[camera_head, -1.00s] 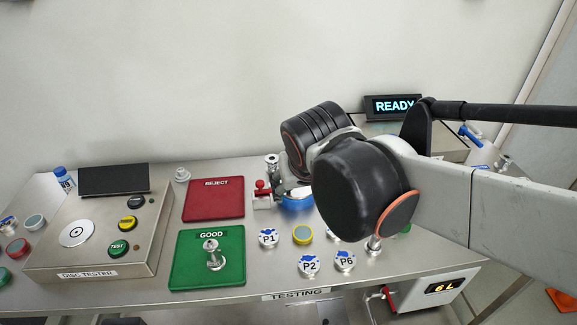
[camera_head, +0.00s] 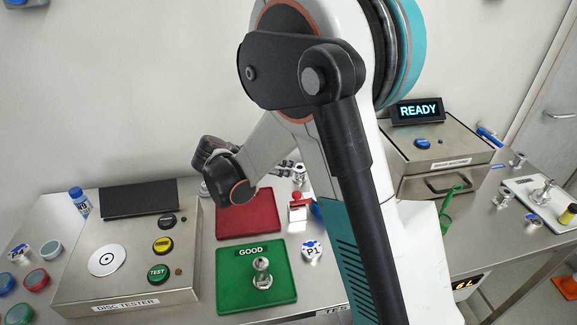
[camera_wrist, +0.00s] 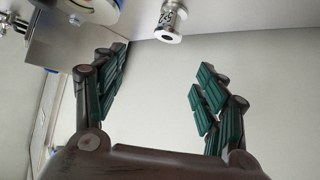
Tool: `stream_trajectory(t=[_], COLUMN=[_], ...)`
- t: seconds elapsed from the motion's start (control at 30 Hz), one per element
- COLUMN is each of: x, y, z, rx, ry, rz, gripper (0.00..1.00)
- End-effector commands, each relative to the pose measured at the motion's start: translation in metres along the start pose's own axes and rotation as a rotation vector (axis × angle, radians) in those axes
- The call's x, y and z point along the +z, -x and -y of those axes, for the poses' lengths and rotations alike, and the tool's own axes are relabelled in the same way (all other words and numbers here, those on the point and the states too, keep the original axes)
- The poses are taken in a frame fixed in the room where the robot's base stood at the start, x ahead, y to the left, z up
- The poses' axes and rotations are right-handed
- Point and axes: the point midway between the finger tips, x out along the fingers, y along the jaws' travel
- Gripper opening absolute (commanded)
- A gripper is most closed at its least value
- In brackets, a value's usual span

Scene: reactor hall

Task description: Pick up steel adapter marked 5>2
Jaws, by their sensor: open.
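In the wrist view a steel adapter (camera_wrist: 172,20) stands at the top edge, with a dark marking on its side that looks like 5>2 but is small. My gripper (camera_wrist: 158,72) is open and empty, its green-padded fingers apart. The adapter lies beyond the fingertips, not between them. In the head view a small steel piece (camera_head: 300,172) behind the red tray is probably this adapter. My gripper (camera_head: 283,166) is small there, beside that piece and partly hidden by the arm. Another steel adapter (camera_head: 261,274) stands on the green GOOD tray (camera_head: 232,295); its marking is unreadable.
The red tray (camera_head: 250,220) lies behind the green one. A red-topped stand (camera_head: 298,207) and the P1 disc (camera_head: 312,250) are to the right. The disc tester (camera_head: 75,270) fills the left. A metal box (camera_head: 440,160) stands at right. My arm hides the table's middle.

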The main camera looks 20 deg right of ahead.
Motion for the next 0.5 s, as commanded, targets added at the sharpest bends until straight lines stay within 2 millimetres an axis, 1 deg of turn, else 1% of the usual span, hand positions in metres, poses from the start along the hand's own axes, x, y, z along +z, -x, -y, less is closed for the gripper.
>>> stream_trajectory(t=[0.03, 0.1, 0.27, 0.33, 0.47, 0.5], x=[0.006, 0.011, 0.018, 0.018, 0.018, 0.017], y=[-0.005, -0.009, -0.016, -0.022, -0.043, -0.051], z=[0.007, 0.013, 0.019, 0.019, 0.018, 0.017], rx=[0.011, 0.022, 0.037, 0.04, 0.041, 0.042], ry=[-0.026, -0.061, -0.106, -0.114, -0.116, -0.116], rz=[-0.022, -0.05, -0.086, -0.091, -0.092, -0.092], gripper=[0.66, 0.66, 0.66, 0.66, 0.66, 0.66])
